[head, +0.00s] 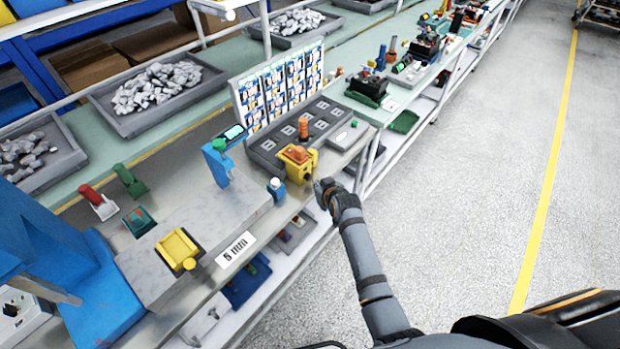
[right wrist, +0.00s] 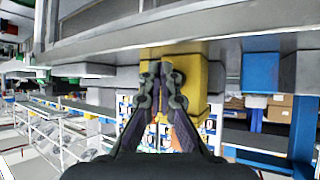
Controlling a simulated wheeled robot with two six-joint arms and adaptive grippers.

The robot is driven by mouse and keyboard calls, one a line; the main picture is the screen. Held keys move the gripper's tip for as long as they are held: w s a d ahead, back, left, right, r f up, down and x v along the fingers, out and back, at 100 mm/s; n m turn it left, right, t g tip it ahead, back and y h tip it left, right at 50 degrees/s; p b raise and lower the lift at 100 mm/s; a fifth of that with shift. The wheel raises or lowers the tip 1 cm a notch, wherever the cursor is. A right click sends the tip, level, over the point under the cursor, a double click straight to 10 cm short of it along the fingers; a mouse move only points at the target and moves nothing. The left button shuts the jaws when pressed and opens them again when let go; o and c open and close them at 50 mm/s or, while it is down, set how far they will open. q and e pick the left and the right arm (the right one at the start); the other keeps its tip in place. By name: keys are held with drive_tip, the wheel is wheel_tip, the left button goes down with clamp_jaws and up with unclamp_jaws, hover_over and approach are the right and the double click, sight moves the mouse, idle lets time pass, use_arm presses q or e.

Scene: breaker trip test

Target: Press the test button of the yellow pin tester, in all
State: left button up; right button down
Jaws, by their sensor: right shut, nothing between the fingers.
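A yellow tester (head: 298,168) with an orange part on top stands at the bench's front edge; I take it to be the pin tester. It also shows in the right wrist view as a yellow block (right wrist: 202,75) behind the fingertips. My right gripper (head: 320,187) is shut and empty, just right of and in front of the tester, at the bench edge. In the wrist view its fingertips (right wrist: 161,72) overlap the yellow block; I cannot tell whether they touch. The test button cannot be made out. My left gripper is not in view.
A blue and white bottle-like item (head: 277,188) stands close left of the tester. A dark tray (head: 262,152) with square pockets lies behind it. A second yellow device (head: 178,250) sits on a grey block to the left. The floor (head: 460,190) to the right is clear.

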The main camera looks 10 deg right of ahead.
drive_tip(key=shift+w+a, duration=0.2)
drive_tip(key=shift+w, duration=0.1)
drive_tip(key=shift+w+a, duration=0.45)
drive_tip(key=shift+w, duration=0.05)
idle(1.2)
drive_tip(key=shift+d, duration=0.1)
drive_tip(key=shift+s+d+p, duration=0.55)
drive_tip(key=shift+s+p, duration=0.25)
drive_tip(key=shift+p, duration=0.05)
